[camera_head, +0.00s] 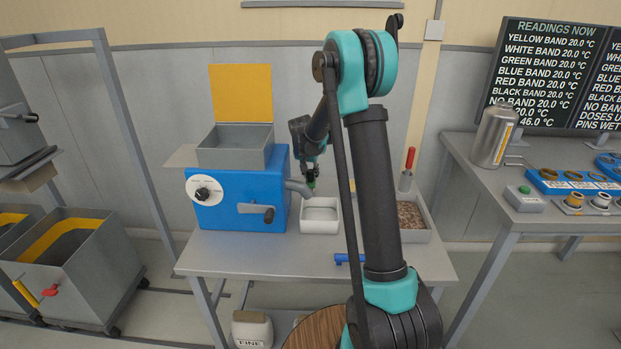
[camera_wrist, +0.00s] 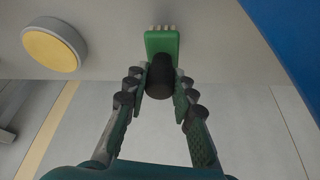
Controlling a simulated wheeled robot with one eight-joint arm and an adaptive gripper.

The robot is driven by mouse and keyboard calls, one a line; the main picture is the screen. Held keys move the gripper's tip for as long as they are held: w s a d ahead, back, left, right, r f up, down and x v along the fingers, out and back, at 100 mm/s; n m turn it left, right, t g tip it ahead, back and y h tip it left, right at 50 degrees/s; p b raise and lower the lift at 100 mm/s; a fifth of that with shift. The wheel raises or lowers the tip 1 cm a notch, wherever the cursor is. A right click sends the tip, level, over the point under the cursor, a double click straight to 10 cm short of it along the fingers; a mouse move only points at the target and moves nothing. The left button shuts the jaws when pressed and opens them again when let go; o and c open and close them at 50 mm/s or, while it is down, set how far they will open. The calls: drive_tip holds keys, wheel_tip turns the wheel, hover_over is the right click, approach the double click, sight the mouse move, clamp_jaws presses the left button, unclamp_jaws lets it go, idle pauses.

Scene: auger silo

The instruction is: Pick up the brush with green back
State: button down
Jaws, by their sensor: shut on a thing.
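The brush with green back (camera_wrist: 163,42) is upright in the middle of the wrist view, with pale bristles at its top edge and a thick black handle (camera_wrist: 160,78). My gripper (camera_wrist: 160,88) is shut on the black handle, one finger on each side. In the head view my gripper (camera_head: 309,172) is above and behind the white tray (camera_head: 320,226), right of the blue machine. A small green part of the brush (camera_head: 311,185) shows below it. The rest of the brush is hidden or too small to tell there.
The blue machine (camera_head: 235,199) with its spout stands on the table (camera_head: 260,262). A grey bin of granules (camera_head: 413,222), a red-handled tool (camera_head: 409,160) and a blue object (camera_head: 348,258) are nearby. A round yellow-faced object (camera_wrist: 55,48) shows in the wrist view.

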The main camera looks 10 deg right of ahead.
wheel_tip(320, 180, up, 18)
drive_tip(key=shift+r, duration=0.25)
idle(0.3)
drive_tip(key=c, duration=1.8)
unclamp_jaws()
drive_tip(key=c, duration=0.5)
drive_tip(key=shift+s, duration=0.1)
